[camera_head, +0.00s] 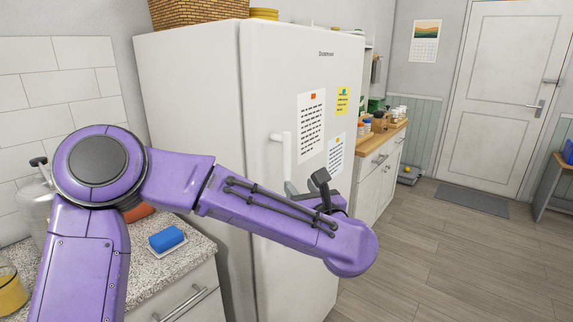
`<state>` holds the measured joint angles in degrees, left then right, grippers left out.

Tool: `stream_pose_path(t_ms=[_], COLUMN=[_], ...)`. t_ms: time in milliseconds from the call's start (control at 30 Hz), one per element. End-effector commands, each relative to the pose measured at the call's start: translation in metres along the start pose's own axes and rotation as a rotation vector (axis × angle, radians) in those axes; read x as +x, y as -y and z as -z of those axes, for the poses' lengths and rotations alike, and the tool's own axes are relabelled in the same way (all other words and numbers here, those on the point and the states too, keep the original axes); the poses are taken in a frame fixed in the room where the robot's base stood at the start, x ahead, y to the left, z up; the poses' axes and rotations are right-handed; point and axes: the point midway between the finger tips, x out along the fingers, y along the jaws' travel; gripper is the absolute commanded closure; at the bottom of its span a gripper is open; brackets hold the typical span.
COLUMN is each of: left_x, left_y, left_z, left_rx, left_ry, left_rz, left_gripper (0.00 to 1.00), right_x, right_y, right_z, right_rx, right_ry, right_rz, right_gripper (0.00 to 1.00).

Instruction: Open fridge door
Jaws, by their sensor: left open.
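The white fridge (195,85) stands in the middle of the view, and its door (285,85) looks closed. The door's white vertical handle (286,150) is on the left part of the door front, and its lower end is close to my gripper. My left arm reaches across from the left in front of the fridge. My left gripper (306,187) is open, just below and to the right of the handle in the picture. My wrist partly hides its fingers, and I cannot tell whether they touch the handle. My right gripper is not in view.
A speckled counter (190,262) with a blue sponge (167,239) is at the lower left. A wooden-topped cabinet (378,170) stands beyond the fridge. Wooden floor to the right is open, with a grey mat (472,201) by the white room door (492,105).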

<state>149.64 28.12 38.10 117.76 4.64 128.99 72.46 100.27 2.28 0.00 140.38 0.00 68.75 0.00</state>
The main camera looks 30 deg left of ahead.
Motion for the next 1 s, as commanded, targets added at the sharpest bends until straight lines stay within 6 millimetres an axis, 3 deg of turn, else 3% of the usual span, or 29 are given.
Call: stream_pose_path(t_ms=[500, 867, 1000], left_x=[0.095, 0.105, 0.104], left_y=[-0.003, -0.003, -0.003], left_z=[-0.005, -0.002, -0.002], left_rx=[-0.020, -0.017, -0.017], left_ry=[-0.002, 0.000, 0.000], left_rz=[-0.009, -0.007, -0.007], left_gripper=[0.54, 0.54, 0.96], right_x=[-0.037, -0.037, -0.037], right_y=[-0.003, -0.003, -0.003], right_z=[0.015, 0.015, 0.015], right_rx=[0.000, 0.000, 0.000], right_ry=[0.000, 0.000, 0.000], right_rz=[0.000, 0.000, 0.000], right_gripper=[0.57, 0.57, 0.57])
